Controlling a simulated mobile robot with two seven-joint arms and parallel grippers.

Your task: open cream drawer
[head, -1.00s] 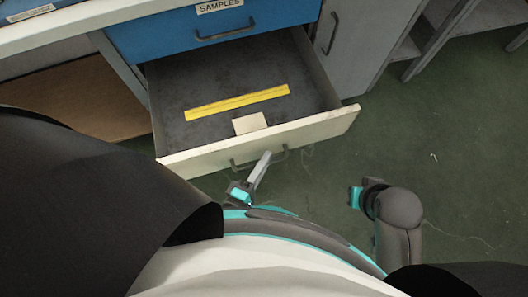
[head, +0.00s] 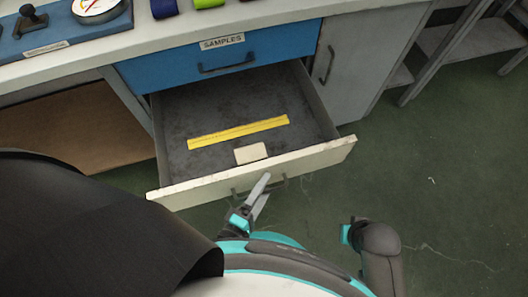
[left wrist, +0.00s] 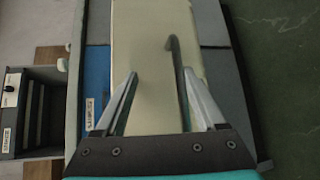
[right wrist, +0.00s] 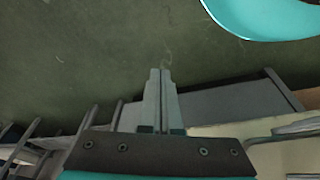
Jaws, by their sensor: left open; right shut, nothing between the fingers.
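The cream drawer (head: 265,166) stands pulled out below the blue drawer in the head view, its dark inside showing. Its dark bar handle (head: 278,183) is on the front face. My left gripper (head: 263,188) is at this handle. In the left wrist view, the left gripper (left wrist: 160,74) is open, with the handle (left wrist: 179,75) showing between the fingers, closer to the right one; I cannot tell whether they touch. My right gripper (right wrist: 160,72) is shut and empty above the floor in the right wrist view. Its fingertips are not clear in the head view.
A yellow ruler (head: 238,132) and a small cream block (head: 251,153) lie in the drawer. The blue drawer labelled SAMPLES (head: 220,62) is shut above it. A grey cabinet (head: 360,60) stands to the right. Green floor (head: 450,180) is clear on the right.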

